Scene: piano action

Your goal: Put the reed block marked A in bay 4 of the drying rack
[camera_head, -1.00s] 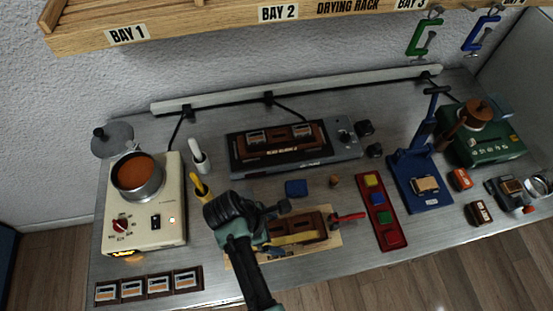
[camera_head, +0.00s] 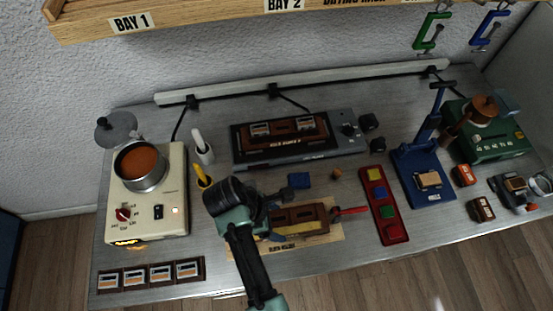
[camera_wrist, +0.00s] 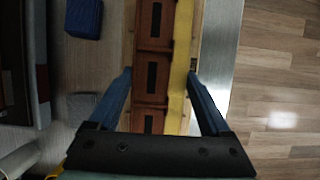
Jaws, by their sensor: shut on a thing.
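The brown slotted block (camera_wrist: 151,88) lies in a row on a pale wooden board, with a yellow bar (camera_wrist: 180,60) along its right side. In the wrist view, my gripper (camera_wrist: 160,76) has its two blue fingers on either side of the brown block and yellow bar, shut on them. The row also shows in the head view (camera_head: 305,215), partly hidden by my arm. No letter A is readable. The wooden drying rack (camera_head: 200,22) runs along the top of the head view. Its BAY 1 and BAY 2 labels are readable; bay 4 is not visible.
A cream heater with a pot (camera_head: 141,165) stands left. A grey device (camera_head: 295,140) is behind the board. A red strip with coloured pads (camera_head: 384,205) and a blue press (camera_head: 422,175) stand right. Green (camera_head: 431,32) and blue (camera_head: 489,30) clamps hang from the rack.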

